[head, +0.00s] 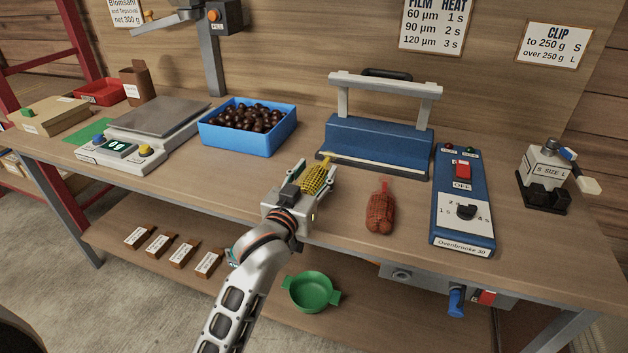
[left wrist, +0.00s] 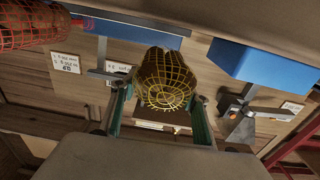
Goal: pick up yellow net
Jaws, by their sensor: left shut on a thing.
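The yellow net (head: 315,180), a mesh bag with dark contents, is between the fingers of my left gripper (head: 308,183). In the left wrist view the yellow net (left wrist: 163,82) fills the space between the two greenish finger pads, and the left gripper (left wrist: 160,112) is shut on it. In the head view the gripper body hides the net's near end. I cannot tell how far the net is from the bench top. My right gripper is in neither view.
A red net (head: 380,211) lies on the bench (head: 340,222) to the right, also in the left wrist view (left wrist: 30,25). Behind stand a blue sealer (head: 375,145) and a blue crate (head: 236,138) of chestnuts. A control box (head: 463,215) stands further right.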

